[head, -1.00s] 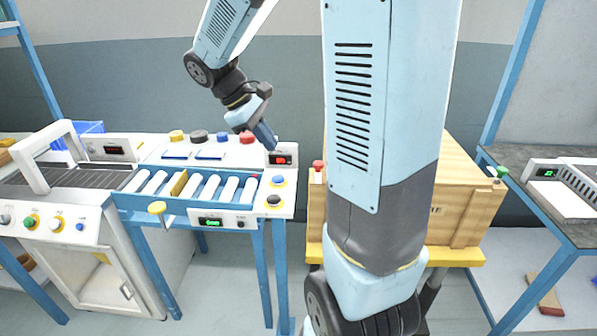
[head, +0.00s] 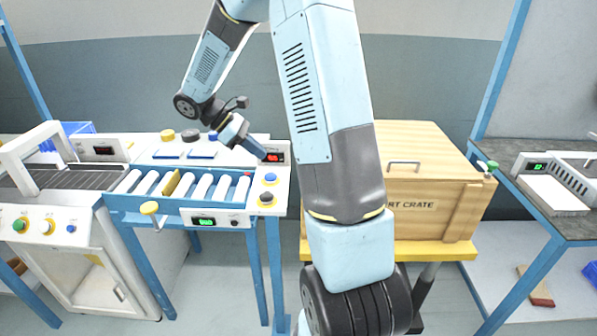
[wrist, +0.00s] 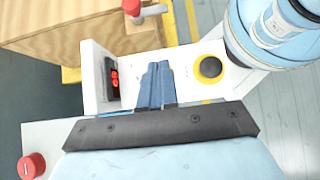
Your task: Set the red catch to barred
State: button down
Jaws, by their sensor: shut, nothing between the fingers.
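The red catch (wrist: 131,7) shows at the top edge of the wrist view as a red knob beside a pale metal bar, by the wooden crate (wrist: 60,38). It is cut off by the frame, so its setting cannot be told. In the head view my arm hides it. My gripper (head: 262,154) is shut and empty, just above the right end of the roller bench, close to the red-digit display (head: 275,157). In the wrist view its blue fingers (wrist: 157,68) lie together, apart from the catch.
The crate (head: 440,190) stands right of the bench on a yellow stand. A green knob (head: 492,165) is at its right. A black button on yellow (wrist: 210,67) sits near my fingers, and a red button (wrist: 31,166) is at lower left. The bench (head: 177,214) carries rollers.

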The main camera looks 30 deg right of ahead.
jog(key=x, duration=1)
jog(key=shift+s, duration=0.1)
jog(key=shift+s+d, duration=0.5)
jog(key=shift+d, duration=0.35)
jog(key=shift+s+d, duration=0.55)
jog(key=shift+d, duration=0.3)
jog(key=shift+d, duration=0.1)
